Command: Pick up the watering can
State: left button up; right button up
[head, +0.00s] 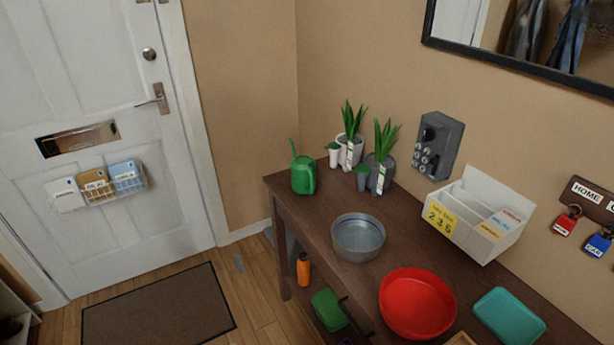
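The green watering can (304,175) stands upright at the far left end of the dark wooden console table (316,205). Its thin spout rises at its left side, and a handle shows at its right. Neither of my grippers is in the head view, so I cannot see whether they are open or shut.
Two potted plants (351,139) stand behind the can. A grey bowl (358,238), red bowl (417,303) and teal tray (508,316) lie nearer along the table. A white letter sorter (474,216) is against the wall. Floor left of the table holds a doormat (158,308).

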aim_at(302, 168)
jog(key=i+j, duration=0.65)
jog(key=j, duration=0.2)
